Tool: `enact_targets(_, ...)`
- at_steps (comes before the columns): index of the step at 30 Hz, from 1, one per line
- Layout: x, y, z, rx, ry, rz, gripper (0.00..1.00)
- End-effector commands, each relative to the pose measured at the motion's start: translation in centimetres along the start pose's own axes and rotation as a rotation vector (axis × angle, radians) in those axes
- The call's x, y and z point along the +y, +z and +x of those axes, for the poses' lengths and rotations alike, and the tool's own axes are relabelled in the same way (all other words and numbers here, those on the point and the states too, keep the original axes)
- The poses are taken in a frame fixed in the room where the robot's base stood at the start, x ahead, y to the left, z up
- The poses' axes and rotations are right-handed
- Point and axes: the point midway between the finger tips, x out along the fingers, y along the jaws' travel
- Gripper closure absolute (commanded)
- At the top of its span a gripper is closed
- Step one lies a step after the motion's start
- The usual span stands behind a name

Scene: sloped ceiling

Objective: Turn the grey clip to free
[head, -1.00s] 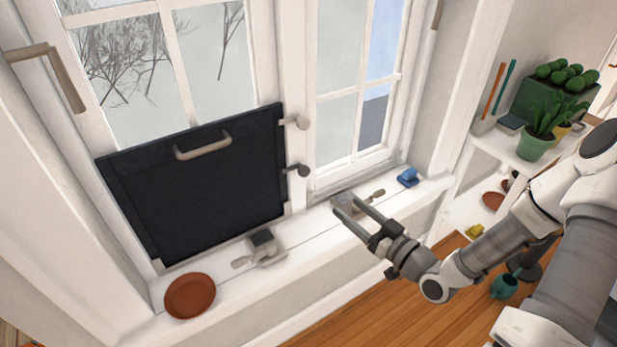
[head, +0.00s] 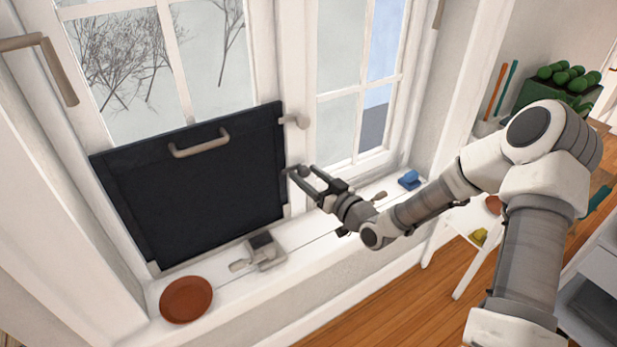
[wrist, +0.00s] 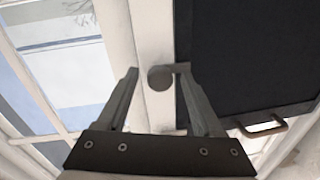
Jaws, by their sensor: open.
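The grey clip is a dark round knob with a short arm on the white window post at the black panel's edge. In the wrist view the grey clip (wrist: 160,78) shows between my fingertips, its arm reaching over the edge of the black panel (wrist: 240,50). In the head view my gripper (head: 300,177) is at the clip and largely hides it. The panel (head: 190,190) stands upright against the left window. My gripper (wrist: 158,72) is open, one finger on each side of the knob; I cannot tell whether either touches it.
A pale clip (head: 294,121) sits higher on the same post. The panel has a beige handle (head: 200,143). On the sill (head: 220,304) are a brown dish (head: 186,299), a grey latch-like fitting (head: 265,252) and a blue object (head: 409,180). Wooden floor lies below.

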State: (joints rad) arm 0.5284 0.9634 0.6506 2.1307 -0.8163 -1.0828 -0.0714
Motion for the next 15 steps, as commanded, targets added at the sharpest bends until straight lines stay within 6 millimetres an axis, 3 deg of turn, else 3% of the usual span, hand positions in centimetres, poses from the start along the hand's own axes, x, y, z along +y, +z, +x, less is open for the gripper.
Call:
enact_targets(5,0.01,-0.01,0.0,0.0,0.0,0.0,0.32)
enact_targets(6,0.01,-0.01,0.0,0.0,0.0,0.0,0.35)
enact_targets(15,0.02,0.0,-0.03,0.0,0.0,0.0,0.9)
